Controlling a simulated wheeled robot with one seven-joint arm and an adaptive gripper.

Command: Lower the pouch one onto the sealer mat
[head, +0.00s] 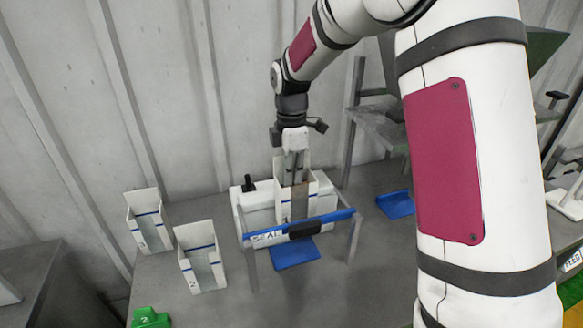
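Pouch one (318,186) is a white open-topped container with a raised back, in the middle of the head view at the sealer. A mark like a 1 shows low on its front, partly behind the sealer's bar. My gripper (292,182) points down at it from above. The fingers are close together and look shut on the pouch; their tips are partly hidden. The sealer has a white body (252,200), a blue front bar (335,216) and a SEAL label. A blue mat (295,254) lies below the bar. Whether the pouch touches anything underneath is hidden.
Pouches marked 3 (147,205) and 2 (193,240) stand left of the sealer. Another blue mat (397,204) lies to the right. My arm covers much of the right side.

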